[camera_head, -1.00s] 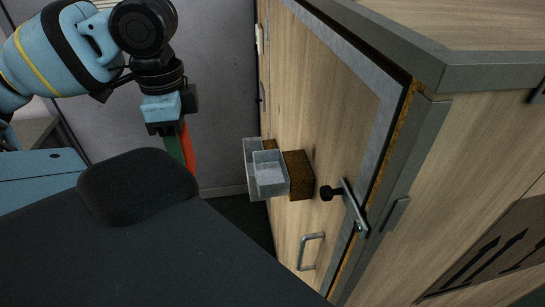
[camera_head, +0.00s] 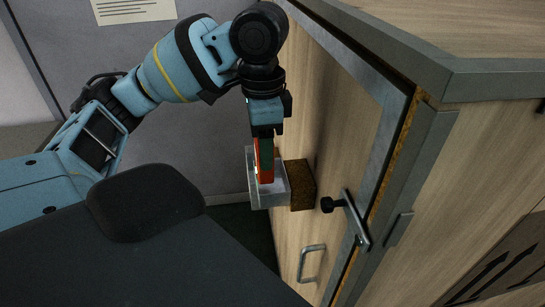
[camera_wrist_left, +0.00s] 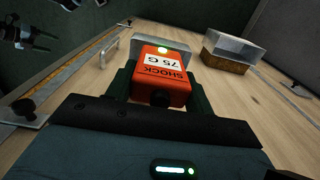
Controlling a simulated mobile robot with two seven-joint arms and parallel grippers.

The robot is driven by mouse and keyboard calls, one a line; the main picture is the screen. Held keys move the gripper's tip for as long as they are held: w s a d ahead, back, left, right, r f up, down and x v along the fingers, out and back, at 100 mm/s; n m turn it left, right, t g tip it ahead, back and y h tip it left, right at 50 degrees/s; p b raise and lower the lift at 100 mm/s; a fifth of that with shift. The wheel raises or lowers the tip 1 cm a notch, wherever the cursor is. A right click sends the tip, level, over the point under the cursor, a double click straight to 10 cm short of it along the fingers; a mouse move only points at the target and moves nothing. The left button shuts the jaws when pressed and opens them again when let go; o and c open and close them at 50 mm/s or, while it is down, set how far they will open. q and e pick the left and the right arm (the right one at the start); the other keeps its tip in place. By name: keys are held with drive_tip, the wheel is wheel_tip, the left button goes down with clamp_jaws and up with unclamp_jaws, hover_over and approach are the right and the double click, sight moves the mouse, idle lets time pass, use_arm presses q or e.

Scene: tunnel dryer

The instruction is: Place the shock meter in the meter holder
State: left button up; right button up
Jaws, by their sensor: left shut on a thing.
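The shock meter (camera_wrist_left: 160,78) is an orange block with a white "75 G" label and a lit green light on its far end in the left wrist view. My left gripper is shut on it, its dark green fingers on both sides. In the head view the left gripper (camera_head: 265,150) points down, and the orange meter overlaps the clear meter holder (camera_head: 268,198), which sits on a brown block on the cabinet door. A clear box shows just beyond the meter in the wrist view (camera_wrist_left: 150,45). I cannot tell how far the meter is inside it. My right gripper is not in view.
A second clear box (camera_wrist_left: 238,44) on a brown block (camera_wrist_left: 228,62) is on the same wooden door, to the right in the wrist view. A lever latch (camera_head: 352,215) and a metal handle (camera_head: 311,258) stick out from the door near the holder. Grey wall lies behind.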

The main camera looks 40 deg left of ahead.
sight(264, 177)
use_arm(q)
drive_tip(key=shift+w+d, duration=0.3)
drive_tip(key=shift+w, duration=0.1)
wheel_tip(264, 177, down, 4)
drive_tip(key=shift+w+r+b, duration=0.1)
drive_tip(key=shift+b, duration=0.3)
drive_tip(key=shift+r, duration=0.1)
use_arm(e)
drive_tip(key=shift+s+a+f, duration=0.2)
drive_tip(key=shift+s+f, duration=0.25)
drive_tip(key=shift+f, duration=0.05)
use_arm(q)
drive_tip(key=shift+d, duration=0.1)
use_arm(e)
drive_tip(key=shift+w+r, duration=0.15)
use_arm(q)
drive_tip(key=o, duration=1.1)
